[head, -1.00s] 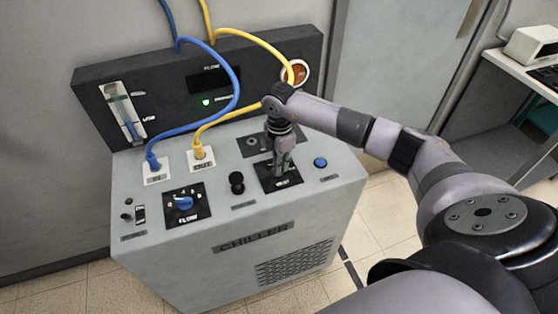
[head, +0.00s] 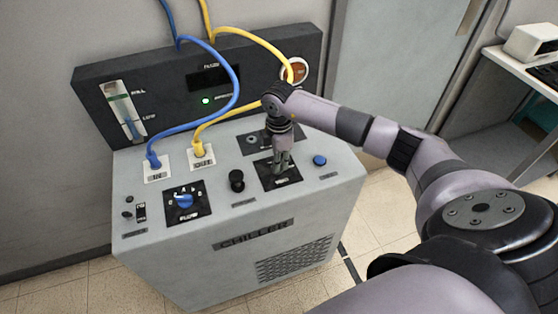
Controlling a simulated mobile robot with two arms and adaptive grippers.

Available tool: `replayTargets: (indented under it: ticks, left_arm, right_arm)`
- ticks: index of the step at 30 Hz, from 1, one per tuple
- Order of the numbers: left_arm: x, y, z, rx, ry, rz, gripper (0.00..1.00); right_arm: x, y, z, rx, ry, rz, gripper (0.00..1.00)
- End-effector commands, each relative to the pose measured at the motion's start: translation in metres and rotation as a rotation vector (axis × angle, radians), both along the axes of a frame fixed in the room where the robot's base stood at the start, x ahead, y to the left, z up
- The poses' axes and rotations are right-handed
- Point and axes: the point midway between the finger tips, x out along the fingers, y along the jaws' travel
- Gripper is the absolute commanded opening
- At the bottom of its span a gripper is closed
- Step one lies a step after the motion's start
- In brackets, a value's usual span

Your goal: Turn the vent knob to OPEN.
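The grey chiller cabinet (head: 240,265) carries a sloped control panel. A black square plate (head: 292,183) near the right of its top lies under my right gripper (head: 281,168). The gripper points straight down with its fingertips at the plate. The knob there is hidden by the fingers, so I cannot tell its setting or whether the fingers are closed on it. A blue flow knob (head: 184,201) sits on another black plate to the left. My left gripper is not in view.
A blue hose (head: 238,85) and a yellow hose (head: 262,42) arc over the panel to its sockets. A black knob (head: 236,180) and a blue button (head: 320,160) flank the plate. The dark back panel (head: 160,80) rises behind. A desk stands at far right.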

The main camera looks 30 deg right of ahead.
Motion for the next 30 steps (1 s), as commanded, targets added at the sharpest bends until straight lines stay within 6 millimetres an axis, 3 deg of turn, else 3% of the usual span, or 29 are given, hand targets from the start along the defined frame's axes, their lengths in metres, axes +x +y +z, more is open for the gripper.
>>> replayTargets:
  ticks: [7, 18, 23, 30]
  left_arm:
    - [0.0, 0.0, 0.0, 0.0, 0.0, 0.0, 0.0]
    - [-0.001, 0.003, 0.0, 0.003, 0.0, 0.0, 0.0]
    - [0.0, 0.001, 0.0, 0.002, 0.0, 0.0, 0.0]
    - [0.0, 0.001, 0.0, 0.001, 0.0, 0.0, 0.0]
  right_arm:
    - [0.0, 0.0, 0.0, 0.0, 0.0, 0.002, 0.3]
    - [0.0, 0.0, 0.004, 0.001, 0.0, 0.003, 0.31]
    - [0.001, 0.0, 0.028, 0.0, -0.004, 0.005, 0.31]
    - [0.001, 0.0, 0.08, 0.0, -0.003, 0.004, 0.31]
